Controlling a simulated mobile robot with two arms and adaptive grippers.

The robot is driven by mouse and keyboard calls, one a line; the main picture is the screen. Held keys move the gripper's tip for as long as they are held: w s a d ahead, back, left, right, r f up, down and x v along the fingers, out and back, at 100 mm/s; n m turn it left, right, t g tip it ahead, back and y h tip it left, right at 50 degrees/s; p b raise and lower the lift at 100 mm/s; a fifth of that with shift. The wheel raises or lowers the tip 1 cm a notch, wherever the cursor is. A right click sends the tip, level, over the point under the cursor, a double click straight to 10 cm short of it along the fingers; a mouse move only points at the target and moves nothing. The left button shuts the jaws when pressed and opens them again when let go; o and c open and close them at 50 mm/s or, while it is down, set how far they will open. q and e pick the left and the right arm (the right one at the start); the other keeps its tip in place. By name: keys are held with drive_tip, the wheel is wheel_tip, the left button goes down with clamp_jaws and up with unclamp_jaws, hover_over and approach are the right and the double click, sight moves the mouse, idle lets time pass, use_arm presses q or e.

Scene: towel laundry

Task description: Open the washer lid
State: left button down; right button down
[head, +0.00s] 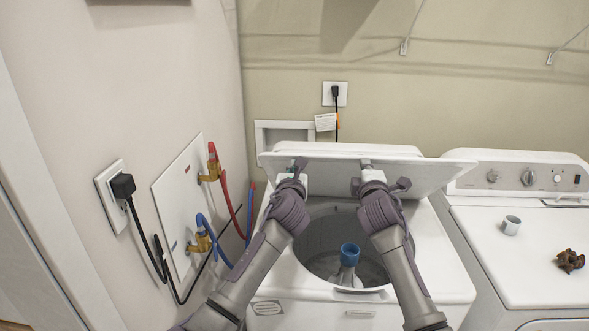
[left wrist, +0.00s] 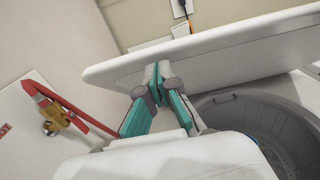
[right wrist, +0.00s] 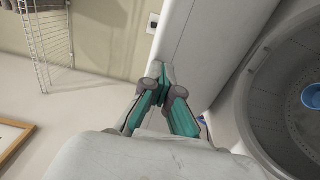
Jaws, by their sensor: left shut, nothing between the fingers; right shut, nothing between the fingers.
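The washer lid (head: 332,174) is raised and leans back above the open drum (head: 318,232) of the white washer (head: 441,262). My left gripper (head: 297,168) and my right gripper (head: 367,168) are both against or very close to the lid's underside, left and right of its middle. In the right wrist view, the shut fingertips (right wrist: 161,80) are at the lid's edge (right wrist: 192,50). Neither holds anything. Exact contact is hard to tell.
A second white machine (head: 540,235) stands at the right, with a small cup (head: 511,225) and a brown object (head: 570,261) on top. Red and blue hoses (head: 203,226) and a plugged cord (head: 123,186) are on the left wall. A blue-topped agitator (head: 349,254) stands in the drum.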

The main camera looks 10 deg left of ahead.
use_arm(q)
drive_tip(key=shift+w+r, duration=0.95)
use_arm(e)
drive_tip(key=c, duration=1.9)
unclamp_jaws()
drive_tip(key=o, duration=0.4)
drive_tip(key=shift+o, duration=0.2)
